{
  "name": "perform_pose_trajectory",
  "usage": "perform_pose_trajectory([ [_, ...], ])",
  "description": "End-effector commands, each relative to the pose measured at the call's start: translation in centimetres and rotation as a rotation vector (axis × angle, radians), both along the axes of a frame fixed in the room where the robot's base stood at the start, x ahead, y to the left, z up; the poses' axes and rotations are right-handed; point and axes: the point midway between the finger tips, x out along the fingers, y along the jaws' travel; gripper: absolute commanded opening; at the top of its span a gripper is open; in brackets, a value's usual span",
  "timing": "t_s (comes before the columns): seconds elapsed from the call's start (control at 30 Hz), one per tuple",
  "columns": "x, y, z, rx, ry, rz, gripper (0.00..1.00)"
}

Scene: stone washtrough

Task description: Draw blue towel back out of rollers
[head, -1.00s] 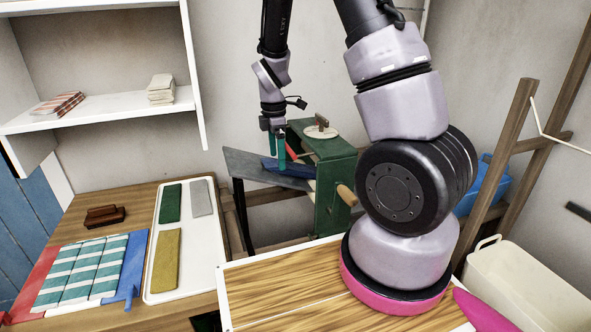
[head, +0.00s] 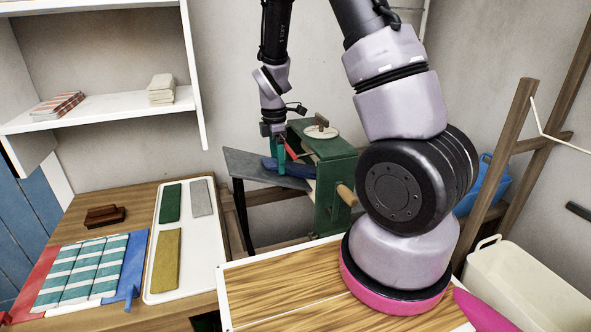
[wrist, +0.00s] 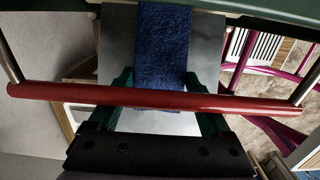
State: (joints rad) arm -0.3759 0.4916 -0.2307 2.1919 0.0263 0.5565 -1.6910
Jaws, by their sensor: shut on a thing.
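The blue towel (head: 290,168) lies on the grey sloping board (head: 243,164) of the green roller frame (head: 336,172), its right end going in at the frame. My gripper (head: 278,158) is over the board with its teal fingers down at the towel. In the wrist view the towel (wrist: 163,50) runs from under the green frame edge down between my two fingers (wrist: 166,108), which are shut on it. A red bar (wrist: 160,97) crosses in front of the fingers and hides part of the grip. The rollers are hidden.
A wooden crank handle (head: 347,195) sticks out of the frame's near side. A white tray (head: 205,245) with folded cloths and a striped towel stack (head: 85,268) are on the left table. A cream tub (head: 520,285) stands at right.

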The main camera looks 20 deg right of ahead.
Motion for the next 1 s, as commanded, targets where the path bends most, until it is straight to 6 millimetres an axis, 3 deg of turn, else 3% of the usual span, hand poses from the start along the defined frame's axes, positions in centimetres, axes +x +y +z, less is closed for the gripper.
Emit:
perform_pose_trajectory([
  [1.0, 0.0, 5.1, 2.5, 0.001, -0.001, 0.003, 0.42],
])
